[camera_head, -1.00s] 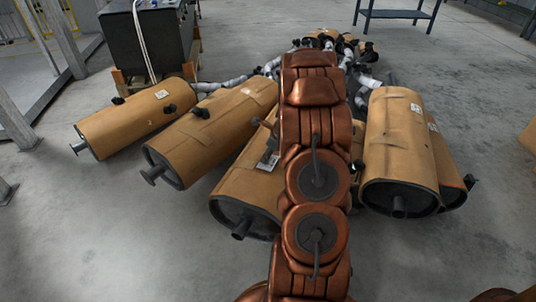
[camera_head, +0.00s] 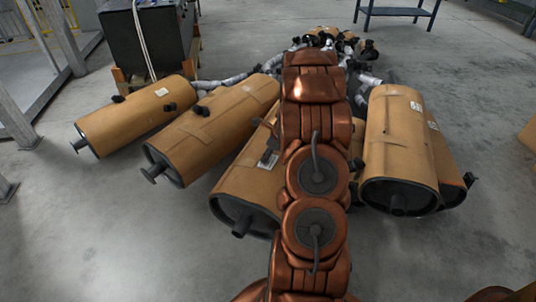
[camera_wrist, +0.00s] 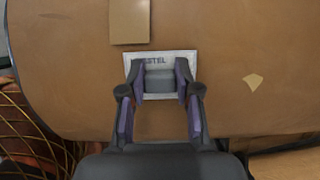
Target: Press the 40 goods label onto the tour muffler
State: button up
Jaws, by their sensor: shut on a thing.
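In the wrist view my gripper (camera_wrist: 160,88) is shut on a small grey block (camera_wrist: 160,80). A white label (camera_wrist: 185,62) with dark letters, partly covered, shows right behind the block, against a brown muffler (camera_wrist: 225,100). I cannot tell whether the label is fixed to the block or lies on the muffler, nor whether it touches. In the head view my arm hides part of the middle muffler (camera_head: 240,188), which carries a dark-and-white tag (camera_head: 268,159). My fingertips are not clearly seen there. No "40" or "tour" marking is readable.
Two brown mufflers (camera_head: 137,116) (camera_head: 212,132) lie to the left and others (camera_head: 400,145) to the right, joined to grey pipes at the back. A brown patch (camera_wrist: 130,20) and a beige mark (camera_wrist: 253,82) are on the muffler. The front floor is clear.

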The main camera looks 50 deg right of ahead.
jog(key=shift+r+p, duration=0.5)
jog(key=shift+p, duration=0.5)
jog(key=shift+f, duration=0.55)
dwell(0.4)
jog(key=shift+r, duration=0.15)
dwell(0.5)
jog(key=shift+r+p, duration=3.4)
jog(key=shift+p, duration=0.45)
jog(key=shift+w, duration=0.1)
